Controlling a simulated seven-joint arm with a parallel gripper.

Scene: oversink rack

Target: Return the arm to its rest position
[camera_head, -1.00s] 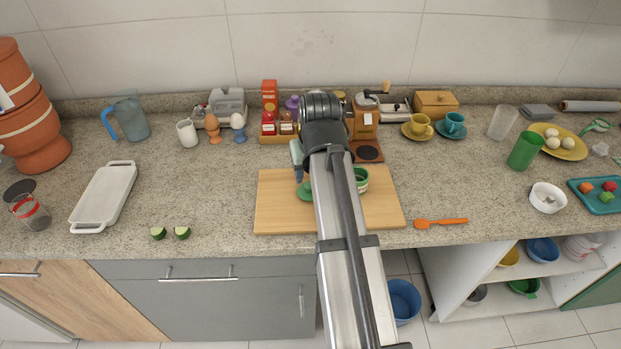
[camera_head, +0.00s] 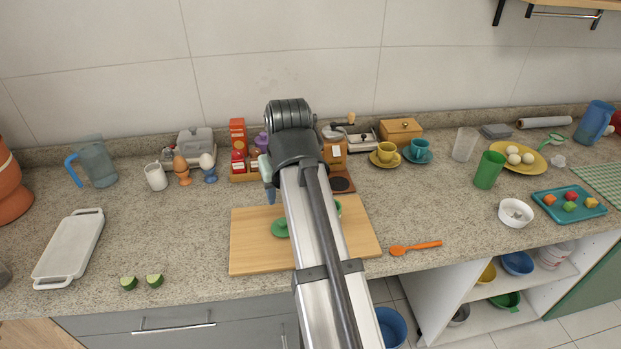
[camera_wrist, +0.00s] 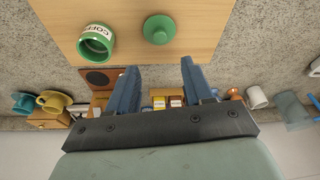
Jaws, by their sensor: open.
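My gripper (camera_wrist: 158,82) is open in the wrist view, its two blue fingers apart with nothing between them. In the head view my arm reaches over the cutting board, and its wrist hides most of the gripper. The wooden cutting board (camera_head: 252,240) lies on the counter below. In the wrist view a green jar with a coffee label (camera_wrist: 96,42) and a green lid (camera_wrist: 161,29) rest apart on the board. In the head view the lid (camera_head: 280,228) shows beside my arm, and the jar is mostly hidden behind it.
Behind the board stand a spice rack (camera_head: 243,168) and a coffee grinder (camera_head: 334,150). Cups, plates and tumblers stand at the right.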

